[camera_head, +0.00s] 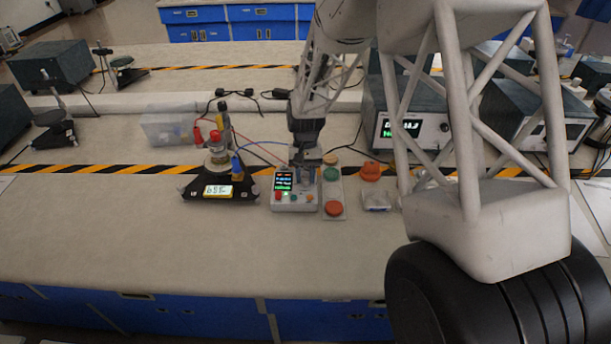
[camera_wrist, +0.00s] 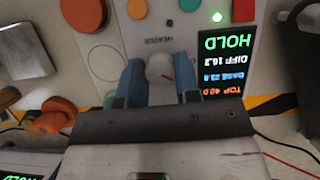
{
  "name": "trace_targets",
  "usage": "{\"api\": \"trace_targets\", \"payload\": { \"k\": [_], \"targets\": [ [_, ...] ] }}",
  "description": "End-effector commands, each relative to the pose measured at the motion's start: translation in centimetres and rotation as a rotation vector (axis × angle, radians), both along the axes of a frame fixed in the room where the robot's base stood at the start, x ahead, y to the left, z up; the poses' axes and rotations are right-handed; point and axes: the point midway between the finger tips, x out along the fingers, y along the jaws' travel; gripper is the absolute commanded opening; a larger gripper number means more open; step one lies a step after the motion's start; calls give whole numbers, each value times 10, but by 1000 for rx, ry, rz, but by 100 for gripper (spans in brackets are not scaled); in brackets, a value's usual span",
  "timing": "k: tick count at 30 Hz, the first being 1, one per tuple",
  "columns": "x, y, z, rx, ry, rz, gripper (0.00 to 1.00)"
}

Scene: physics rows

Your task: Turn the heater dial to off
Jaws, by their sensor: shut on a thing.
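The heater dial (camera_wrist: 160,70) is a pale round knob on the face of a light control box (camera_head: 298,207), beside an upside-down HEATER label in the wrist view. My gripper (camera_wrist: 159,66) has its two blue fingers on either side of the dial, shut on it. In the head view my gripper (camera_head: 306,173) reaches down to the box's upper right part and hides the dial. The dial's exact pointer setting is not clear. The box's lit screen (camera_wrist: 225,67) reads HOLD, with top, base and difference values below.
A panel with a green button (camera_head: 331,174) and a red button (camera_head: 333,208) stands right of the box. An orange knob-like object (camera_head: 371,171) is farther right. A dark-based apparatus (camera_head: 190,191) with wires stands left. The bench front is clear.

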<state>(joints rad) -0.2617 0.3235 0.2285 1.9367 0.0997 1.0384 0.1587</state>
Motion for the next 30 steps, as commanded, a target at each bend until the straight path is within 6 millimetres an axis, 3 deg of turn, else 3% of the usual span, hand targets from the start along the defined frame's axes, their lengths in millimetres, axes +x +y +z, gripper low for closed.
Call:
{"api": "trace_targets", "payload": {
  "k": [15, 30],
  "targets": [
    [0, 2, 0, 0, 0, 423, 7],
    [-1, 2, 0, 0, 1, 572, 7]
  ]
}}
